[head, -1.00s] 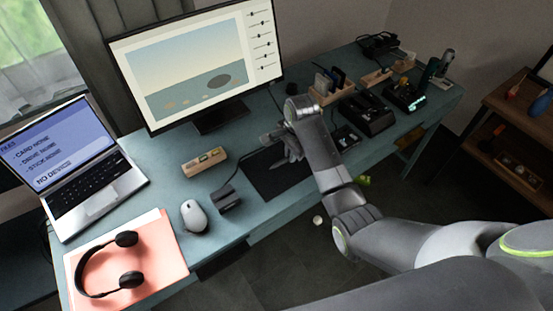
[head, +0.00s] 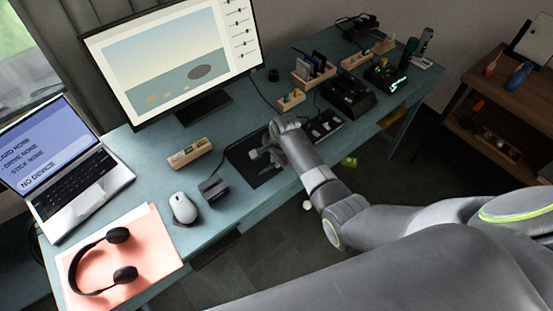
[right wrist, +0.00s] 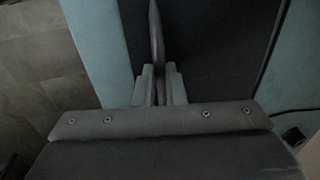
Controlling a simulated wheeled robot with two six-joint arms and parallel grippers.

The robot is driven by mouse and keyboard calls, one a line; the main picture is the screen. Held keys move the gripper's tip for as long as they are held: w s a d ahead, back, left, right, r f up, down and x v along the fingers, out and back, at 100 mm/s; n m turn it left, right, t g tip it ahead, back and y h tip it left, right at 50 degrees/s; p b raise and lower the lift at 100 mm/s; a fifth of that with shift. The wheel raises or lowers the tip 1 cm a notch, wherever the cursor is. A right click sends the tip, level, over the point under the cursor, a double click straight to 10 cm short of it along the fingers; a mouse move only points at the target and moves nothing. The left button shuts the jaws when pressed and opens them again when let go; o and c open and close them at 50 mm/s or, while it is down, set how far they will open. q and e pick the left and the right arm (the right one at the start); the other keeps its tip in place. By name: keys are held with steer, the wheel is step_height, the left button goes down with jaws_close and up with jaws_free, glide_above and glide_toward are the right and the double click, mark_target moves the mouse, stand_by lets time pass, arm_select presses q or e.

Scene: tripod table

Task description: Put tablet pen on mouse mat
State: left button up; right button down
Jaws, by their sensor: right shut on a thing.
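A flat black pad, which looks like the mouse mat (head: 239,158), lies on the teal desk in front of the monitor. My right gripper (head: 262,157) is over this pad and hides part of it. In the right wrist view, the fingers (right wrist: 158,88) are shut on a thin, dark, pointed object, which looks like the tablet pen (right wrist: 156,35). The pen extends beyond the fingers over the dark pad (right wrist: 215,50). I cannot tell whether it touches the pad. My left gripper is not in view.
A monitor (head: 170,65) stands behind the pad. A wooden block holder (head: 189,153), a dark box (head: 213,187) and a mouse (head: 183,208) are to the left. Headphones (head: 117,236) lie on a pink folder (head: 150,245). A card rack (head: 311,72) and a black device (head: 348,97) are to the right.

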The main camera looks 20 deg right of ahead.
steer(key=c, duration=1.8)
jaws_free()
steer(key=shift+f, duration=0.1)
steer(key=shift+s+r, duration=0.1)
steer(key=shift+r, duration=0.55)
steer(key=r, duration=0.3)
steer(key=s+r, duration=0.1)
steer(key=r, duration=0.3)
steer(key=s+r, duration=0.1)
steer(key=r, duration=0.2)
steer(key=shift+d+r, duration=0.35)
steer(key=shift+r, duration=0.05)
